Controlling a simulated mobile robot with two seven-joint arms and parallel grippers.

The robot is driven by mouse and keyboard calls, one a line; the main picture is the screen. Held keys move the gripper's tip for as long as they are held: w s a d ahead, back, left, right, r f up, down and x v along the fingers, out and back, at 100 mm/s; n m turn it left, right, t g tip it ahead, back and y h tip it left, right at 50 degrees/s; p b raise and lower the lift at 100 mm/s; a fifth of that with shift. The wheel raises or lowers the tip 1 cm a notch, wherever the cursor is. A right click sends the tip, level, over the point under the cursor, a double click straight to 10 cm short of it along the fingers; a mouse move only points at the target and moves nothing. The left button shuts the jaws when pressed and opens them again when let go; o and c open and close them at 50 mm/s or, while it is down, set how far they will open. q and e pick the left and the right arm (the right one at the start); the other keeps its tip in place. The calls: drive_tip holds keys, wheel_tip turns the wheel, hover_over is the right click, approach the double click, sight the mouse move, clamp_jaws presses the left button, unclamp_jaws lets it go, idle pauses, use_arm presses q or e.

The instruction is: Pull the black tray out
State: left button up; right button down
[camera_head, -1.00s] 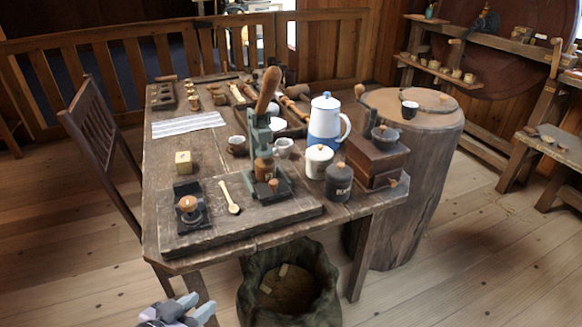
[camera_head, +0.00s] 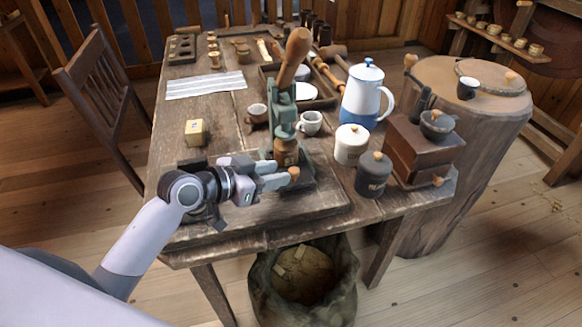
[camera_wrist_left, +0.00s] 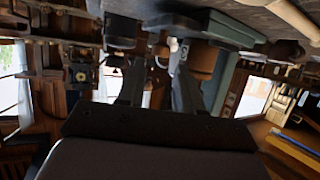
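A green press with a wooden lever (camera_head: 284,112) stands on the dark board at the table's front. The black tray (camera_head: 305,184) sits low at the press's foot, with a small wooden knob (camera_head: 294,173) above it. My left gripper (camera_head: 285,175) hides part of the tray. Its fingertips are at the knob, with a gap between the fingers. In the left wrist view the two fingers (camera_wrist_left: 158,72) are apart, with nothing clearly held between them. Whether they touch the knob cannot be told. My right gripper is not in view.
A black lidded jar (camera_head: 373,176), a white lidded jar (camera_head: 351,145) and a wooden grinder (camera_head: 420,153) stand right of the press. A cup (camera_head: 310,123) and a yellowish block (camera_head: 196,132) are behind my gripper. A sack (camera_head: 303,290) is below the table edge.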

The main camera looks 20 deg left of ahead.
sight(293, 170)
use_arm(q)
drive_tip(key=shift+x, duration=2.4)
clamp_jaws()
